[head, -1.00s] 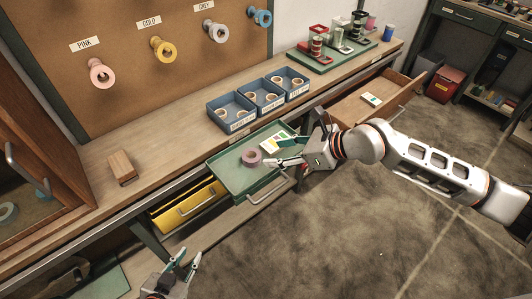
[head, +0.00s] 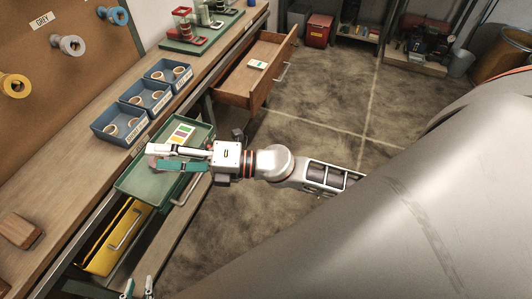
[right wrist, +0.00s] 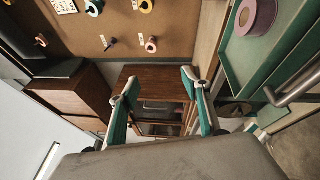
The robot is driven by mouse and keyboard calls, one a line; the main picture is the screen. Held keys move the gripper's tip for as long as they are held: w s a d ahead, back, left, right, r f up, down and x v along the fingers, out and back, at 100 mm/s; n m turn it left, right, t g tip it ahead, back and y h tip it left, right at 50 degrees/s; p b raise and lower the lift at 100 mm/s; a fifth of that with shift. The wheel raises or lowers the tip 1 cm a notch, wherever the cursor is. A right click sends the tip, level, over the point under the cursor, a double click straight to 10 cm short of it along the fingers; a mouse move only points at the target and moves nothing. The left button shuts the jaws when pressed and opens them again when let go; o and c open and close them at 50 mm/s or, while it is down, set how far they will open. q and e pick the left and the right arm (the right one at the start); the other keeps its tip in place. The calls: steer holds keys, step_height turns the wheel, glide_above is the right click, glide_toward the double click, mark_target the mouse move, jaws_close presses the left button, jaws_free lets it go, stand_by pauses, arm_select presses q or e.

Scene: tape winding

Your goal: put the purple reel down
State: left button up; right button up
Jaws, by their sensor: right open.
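The purple reel (right wrist: 256,17) lies in the green tray (right wrist: 236,72) at the top right of the right wrist view. In the head view the reel (head: 152,161) is mostly hidden behind the fingers of my right gripper, inside the green tray (head: 140,190). My right gripper (head: 166,159) reaches over the tray from the right. In the right wrist view the right gripper (right wrist: 160,78) is open and empty, its fingers apart from the reel. My left gripper (head: 138,289) shows only its fingertips at the bottom edge, spread apart with nothing visible between them.
A colour card (head: 181,135) lies in the tray's far part. Blue bins (head: 112,139) with rings stand on the bench behind it. A yellow drawer (head: 105,255) is open below, and a wooden drawer (head: 238,87) is open farther right. A wooden block (head: 18,231) sits on the bench.

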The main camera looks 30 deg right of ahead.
steer(key=s+d+f+m+t+h, duration=0.1)
steer(key=d+f+m+t+h, duration=0.4)
steer(key=d+f+m+h, duration=1.05)
steer(key=s+d+f+m+g+y, duration=0.2)
steer(key=s+f+m+g, duration=0.2)
steer(key=s+f+m, duration=0.7)
steer(key=shift+s+d+f+m+g, duration=0.35)
steer(key=shift+s+f, duration=0.25)
steer(key=shift+f, duration=0.35)
